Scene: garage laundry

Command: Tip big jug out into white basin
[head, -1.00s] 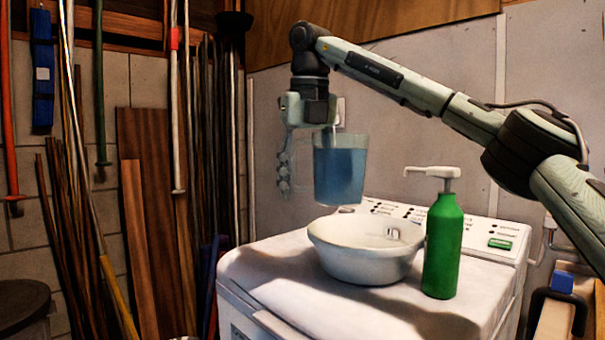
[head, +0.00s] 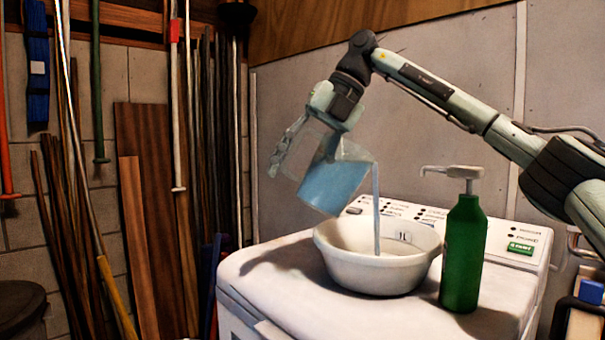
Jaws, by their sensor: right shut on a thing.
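The big jug (head: 335,182) is clear and holds blue liquid. It is tilted to the right above the white basin (head: 372,275). A thin blue stream runs from its lip down into the basin. My right gripper (head: 305,138) is shut on the jug at its upper left side and holds it in the air. The basin stands upright on the washing machine top and has a "1L" mark inside. The liquid level in the basin is hidden by its front wall. My left gripper is not in view.
A green pump bottle (head: 463,255) stands close to the right of the basin on the white washing machine (head: 290,300). The machine's control panel (head: 510,240) is behind. Boards and poles (head: 150,200) lean on the wall at left. The machine top's front left is bare.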

